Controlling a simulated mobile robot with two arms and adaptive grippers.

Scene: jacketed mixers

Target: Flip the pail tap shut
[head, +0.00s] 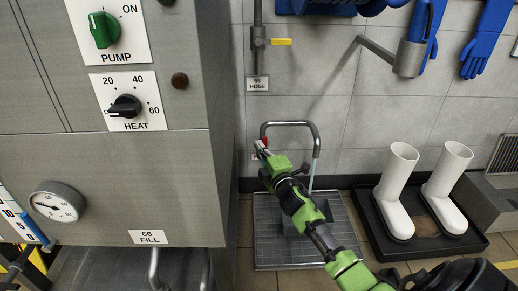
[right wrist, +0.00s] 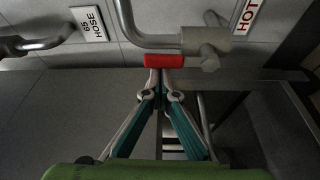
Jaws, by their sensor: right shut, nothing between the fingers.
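The pail tap is a bent grey pipe (head: 316,138) on the wall; its valve body (right wrist: 207,44) and a red lever (right wrist: 164,61) show in the right wrist view. A bit of the red lever also shows in the head view, at my fingertips. A thin pale blue stream (head: 311,180) hangs below the spout. My right gripper (head: 263,150) is shut and empty, with its fingertips (right wrist: 163,74) at the red lever, touching or nearly so. My arm hides part of the floor grate and whatever stands under the spout. My left gripper is out of view.
A steel cabinet (head: 160,185) with pump and heat knobs fills the left. The tap is above a floor grate (head: 268,215). White boots (head: 397,185) stand in a black tray (head: 470,242) at right. A hose valve with a yellow lever (head: 281,42) is higher on the wall.

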